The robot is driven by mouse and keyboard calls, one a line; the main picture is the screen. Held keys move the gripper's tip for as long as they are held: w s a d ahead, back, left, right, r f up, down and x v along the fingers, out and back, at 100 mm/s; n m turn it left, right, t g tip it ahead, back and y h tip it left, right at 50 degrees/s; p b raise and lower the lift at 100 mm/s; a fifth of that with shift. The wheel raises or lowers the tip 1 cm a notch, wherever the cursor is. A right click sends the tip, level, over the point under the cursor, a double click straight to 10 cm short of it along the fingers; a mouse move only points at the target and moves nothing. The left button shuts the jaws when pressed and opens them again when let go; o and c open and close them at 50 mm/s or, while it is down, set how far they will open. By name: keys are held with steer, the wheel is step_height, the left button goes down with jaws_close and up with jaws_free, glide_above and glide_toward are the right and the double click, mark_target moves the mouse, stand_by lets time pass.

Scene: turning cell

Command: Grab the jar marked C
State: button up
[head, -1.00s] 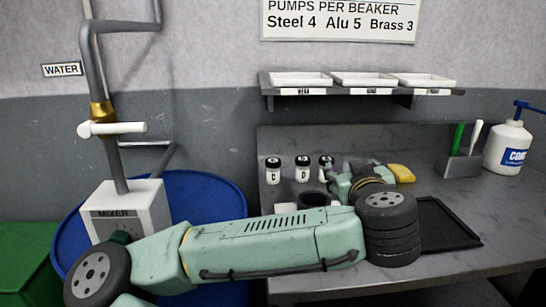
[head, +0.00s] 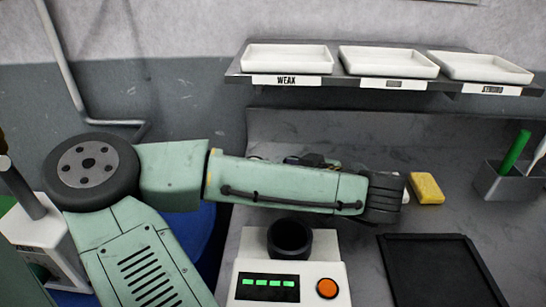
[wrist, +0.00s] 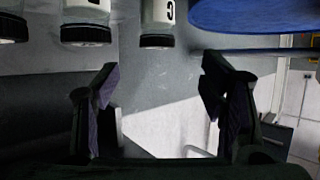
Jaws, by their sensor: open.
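The jar marked C (wrist: 158,14) is white with a black cap and shows in the wrist view at the top edge, cap downward in this picture. A second jar (wrist: 86,20) stands to its left, and part of a third (wrist: 12,26) is at the corner. My gripper (wrist: 160,85) is open and empty, its fingers spread below jar C in the wrist picture, apart from it. In the head view my arm hides the jars and nearly all of the gripper.
The blue drum (wrist: 260,14) is close to jar C in the wrist view. In the head view, a scale (head: 250,270) with a dark cup (head: 290,240), a black tray (head: 440,265), a yellow sponge (head: 426,188) and a holder (head: 500,182) are on the bench. A shelf with white trays (head: 288,57) is above.

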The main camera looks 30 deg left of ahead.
steer(key=shift+w+x, duration=0.15)
steer(key=shift+x, duration=1.6)
steer(key=shift+w+x, duration=0.15)
steer(key=shift+x, duration=1.55)
steer(key=shift+b+x, duration=0.3)
steer(key=shift+x, duration=0.5)
steer(key=shift+a+f+b, duration=0.25)
steer(key=shift+f+b, duration=0.25)
steer(key=shift+b, duration=0.25)
steer(key=a+b, duration=0.1)
steer(key=b, duration=0.2)
steer(key=shift+w+a+f, duration=0.1)
steer(key=shift+w+a, duration=0.05)
steer(key=shift+w, duration=0.1)
steer(key=shift+a, duration=0.15)
steer(key=shift+c, duration=0.4)
